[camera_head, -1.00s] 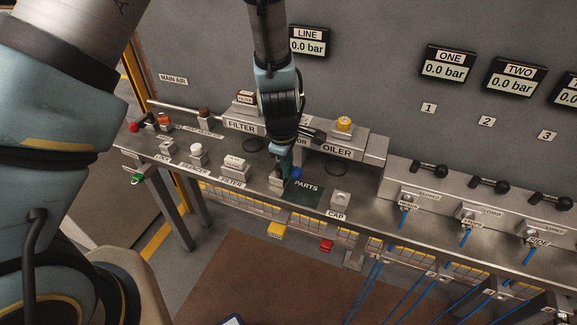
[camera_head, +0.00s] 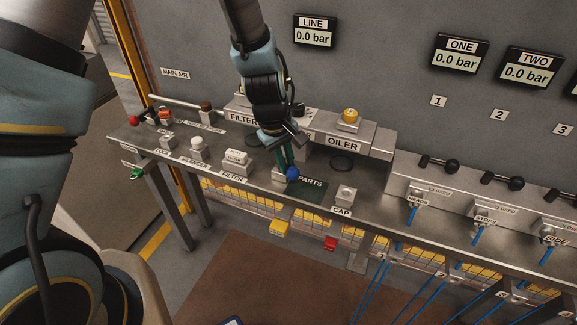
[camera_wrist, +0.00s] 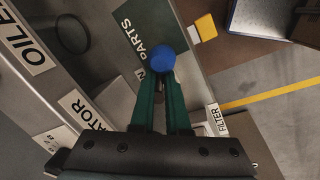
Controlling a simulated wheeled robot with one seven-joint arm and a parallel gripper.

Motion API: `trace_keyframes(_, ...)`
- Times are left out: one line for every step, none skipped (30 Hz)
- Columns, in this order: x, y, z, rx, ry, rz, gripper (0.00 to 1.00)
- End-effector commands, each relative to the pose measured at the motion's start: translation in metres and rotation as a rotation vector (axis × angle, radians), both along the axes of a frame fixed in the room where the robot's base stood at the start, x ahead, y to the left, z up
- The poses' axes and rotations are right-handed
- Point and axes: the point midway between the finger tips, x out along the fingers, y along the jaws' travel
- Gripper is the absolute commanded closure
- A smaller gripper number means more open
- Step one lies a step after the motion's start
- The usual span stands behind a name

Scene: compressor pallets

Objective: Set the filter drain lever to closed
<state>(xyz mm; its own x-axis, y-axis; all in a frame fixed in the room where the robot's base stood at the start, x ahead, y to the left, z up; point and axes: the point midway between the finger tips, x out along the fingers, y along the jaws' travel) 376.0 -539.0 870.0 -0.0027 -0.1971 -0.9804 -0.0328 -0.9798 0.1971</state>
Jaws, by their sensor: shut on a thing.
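My gripper (camera_head: 289,170) points down over the bench, between the filter and oiler blocks and the dark green PARTS mat (camera_head: 312,186). Its green fingers are close together around a blue ball (camera_head: 293,174). In the wrist view, the blue ball (camera_wrist: 161,57) sits at the tips of the fingers (camera_wrist: 162,80), over the edge of the mat. Whether the ball belongs to a lever is hidden. The filter block (camera_head: 243,117) is partly behind my arm. No drain lever position can be read.
The oiler block (camera_head: 343,143) with a yellow cap stands right of my gripper. A CAP block (camera_head: 345,195) stands right of the mat, and a small FILTER block (camera_head: 236,162) to the left.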

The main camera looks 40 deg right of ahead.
Motion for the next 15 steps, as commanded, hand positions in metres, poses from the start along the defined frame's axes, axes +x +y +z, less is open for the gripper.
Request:
trace_keyframes(-0.006,0.001,-0.002,0.003,0.011,-0.054,1.00)
trace_keyframes(-0.006,0.002,-0.002,0.003,0.011,-0.083,1.00)
trace_keyframes(-0.005,0.003,-0.002,0.003,0.010,-0.120,1.00)
trace_keyframes(-0.006,0.004,-0.002,0.003,0.011,-0.149,1.00)
trace_keyframes(-0.005,0.005,-0.002,0.003,0.011,-0.179,1.00)
trace_keyframes(-0.005,0.007,-0.002,0.004,0.012,-0.216,1.00)
trace_keyframes(-0.005,0.007,-0.002,0.003,0.011,-0.244,1.00)
trace_keyframes(-0.005,0.008,-0.002,0.003,0.011,-0.274,1.00)
trace_keyframes(-0.004,0.010,-0.002,0.005,0.012,-0.310,1.00)
trace_keyframes(-0.004,0.010,-0.002,0.005,0.012,-0.340,1.00)
trace_keyframes(-0.003,0.011,-0.002,0.005,0.013,-0.368,1.00)
trace_keyframes(-0.003,0.012,-0.002,0.005,0.013,-0.406,1.00)
trace_keyframes(-0.003,0.013,-0.002,0.005,0.013,-0.435,1.00)
trace_keyframes(-0.002,0.014,-0.002,0.005,0.014,-0.463,1.00)
trace_keyframes(-0.001,0.015,-0.002,0.005,0.013,-0.500,1.00)
